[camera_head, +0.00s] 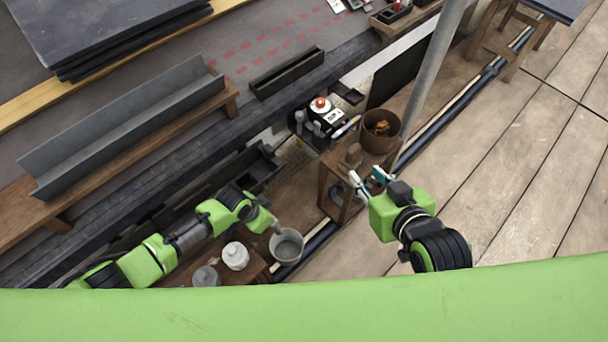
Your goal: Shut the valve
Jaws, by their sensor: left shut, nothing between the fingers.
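No part in the camera_head view can be clearly told as the valve. A small round white piece with an orange-red top (320,104) sits among small items on a dark surface, and I cannot tell if it is the valve. My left gripper (274,226) is shut and empty, just above the rim of a grey metal cup (287,246); I cannot tell whether it touches. My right gripper (367,178) has its pale, teal-marked fingers apart, beside a small wooden stand (333,190). Nothing shows between them.
A brown pot (380,132) with orange-brown contents stands above my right gripper. A white jar (235,256) and a grey glass-like vessel (205,276) are left of the cup. A slanting grey pole (430,75) rises nearby. The plank floor (520,170) at right is clear.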

